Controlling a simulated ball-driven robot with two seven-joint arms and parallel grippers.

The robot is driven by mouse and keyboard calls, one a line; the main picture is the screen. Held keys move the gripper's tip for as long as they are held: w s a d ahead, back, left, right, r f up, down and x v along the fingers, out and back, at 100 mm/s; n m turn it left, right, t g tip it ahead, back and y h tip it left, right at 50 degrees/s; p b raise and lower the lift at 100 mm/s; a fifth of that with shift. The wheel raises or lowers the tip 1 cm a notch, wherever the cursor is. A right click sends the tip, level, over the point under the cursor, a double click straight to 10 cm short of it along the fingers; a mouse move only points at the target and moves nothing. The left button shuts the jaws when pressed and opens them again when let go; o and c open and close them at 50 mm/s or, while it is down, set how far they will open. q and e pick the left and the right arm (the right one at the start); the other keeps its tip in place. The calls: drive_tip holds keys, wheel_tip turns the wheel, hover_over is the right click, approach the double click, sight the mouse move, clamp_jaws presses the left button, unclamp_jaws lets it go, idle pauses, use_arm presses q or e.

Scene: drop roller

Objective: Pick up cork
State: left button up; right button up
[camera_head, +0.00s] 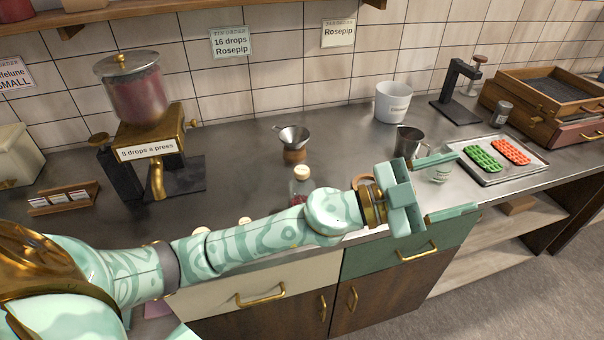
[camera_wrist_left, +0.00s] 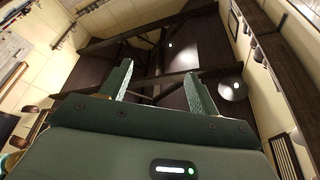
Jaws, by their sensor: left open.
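A pale cork (camera_head: 302,172) sits at the top of a small glass bottle (camera_head: 300,190) on the counter, behind my left forearm, which hides the bottle's lower part. Two small pale cork-like pieces, one (camera_head: 245,221) and another (camera_head: 203,230), show just above my forearm, partly hidden. My left gripper (camera_head: 463,184) is open and well to the right of the bottle, over the counter's front edge, its fingers pointing right. In the left wrist view, the open fingers (camera_wrist_left: 158,70) have nothing between them, and no cork shows there. My right gripper is not in view.
A funnel on a stand (camera_head: 293,143) is behind the bottle. A dispenser (camera_head: 140,100) stands left. A metal jug (camera_head: 407,141), a glass cup (camera_head: 440,172) and a tray (camera_head: 525,170) with green and orange molds are right. The counter (camera_head: 235,165) is clear left of the funnel.

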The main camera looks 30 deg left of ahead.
use_arm(q)
drive_tip(key=d+f+m+g, duration=0.1)
drive_tip(key=d+m+g, duration=0.1)
drive_tip(key=m+g, duration=0.35)
drive_tip(key=n+g+y+b, duration=0.2)
drive_tip(key=n+g+y, duration=0.5)
drive_tip(key=n+y, duration=0.85)
hover_over(301, 170)
drive_tip(key=shift+t+y, duration=0.25)
drive_tip(key=shift+y, duration=0.1)
drive_tip(key=f, duration=0.8)
drive_tip(key=shift+a+f, duration=0.15)
drive_tip(key=shift+a, duration=0.15)
drive_tip(key=f, duration=0.2)
drive_tip(key=f+b, duration=0.1)
drive_tip(key=f, duration=0.3)
drive_tip(key=shift+w+d+f+b, duration=0.1)
drive_tip(key=shift+d+b, duration=0.15)
drive_tip(key=shift+b, duration=0.05)
clamp_jaws()
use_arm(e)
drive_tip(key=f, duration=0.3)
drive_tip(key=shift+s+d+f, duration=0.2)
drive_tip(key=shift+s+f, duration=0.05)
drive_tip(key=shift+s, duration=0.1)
